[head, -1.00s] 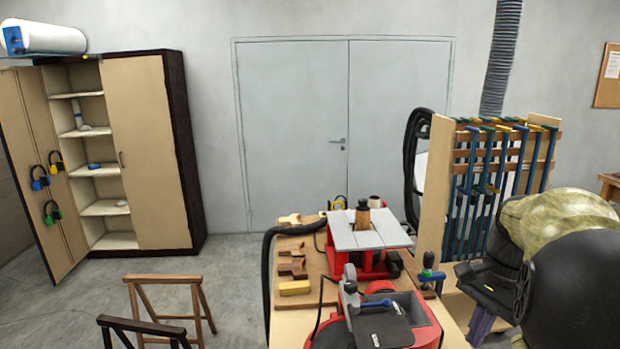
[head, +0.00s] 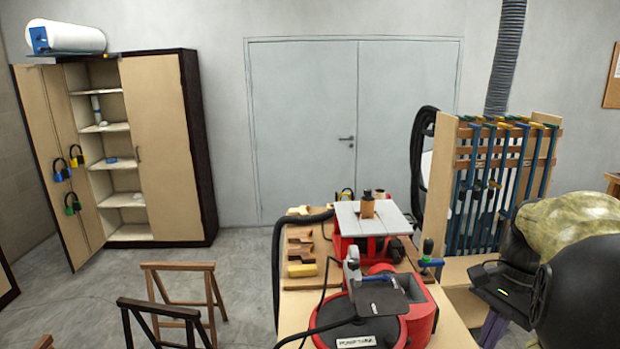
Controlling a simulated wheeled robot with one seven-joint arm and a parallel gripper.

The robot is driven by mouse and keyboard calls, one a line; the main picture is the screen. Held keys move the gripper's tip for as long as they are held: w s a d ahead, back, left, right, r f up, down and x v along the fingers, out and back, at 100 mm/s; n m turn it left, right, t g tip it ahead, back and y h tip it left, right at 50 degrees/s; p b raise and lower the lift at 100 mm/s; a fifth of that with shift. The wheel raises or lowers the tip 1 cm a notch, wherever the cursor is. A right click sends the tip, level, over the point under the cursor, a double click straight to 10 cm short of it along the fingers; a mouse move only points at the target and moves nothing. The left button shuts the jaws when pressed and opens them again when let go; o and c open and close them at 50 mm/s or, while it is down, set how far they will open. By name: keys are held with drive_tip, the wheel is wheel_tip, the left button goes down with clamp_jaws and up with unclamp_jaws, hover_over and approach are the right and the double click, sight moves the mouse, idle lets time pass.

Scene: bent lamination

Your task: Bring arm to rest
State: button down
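I cannot make out my gripper in the head view, and I see nothing held. No part that I am sure is my arm shows either. The lower right holds a dark rounded shape (head: 590,290), cut off by the frame edge. A wrinkled yellow-green bag-like piece (head: 572,222) adjoins it.
A workbench (head: 296,318) at the front carries a red machine with a pale top (head: 372,218), wood pieces (head: 300,250) and a red vacuum (head: 420,312). A clamp rack (head: 500,180) stands right. Trestles (head: 183,290) and an open cabinet (head: 160,150) are left. Floor by the door is clear.

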drive_tip(key=s+a+f+n+t+h+b, duration=0.1)
drive_tip(key=a+f+n+t+h, duration=0.1)
drive_tip(key=a+f+n, duration=1.2)
drive_tip(key=a+f+t, duration=0.1)
drive_tip(key=a+f, duration=0.1)
drive_tip(key=a, duration=0.3)
drive_tip(key=shift+a+t+h, duration=0.3)
drive_tip(key=shift+a+t, duration=0.1)
drive_tip(key=shift+f, duration=0.1)
idle(0.9)
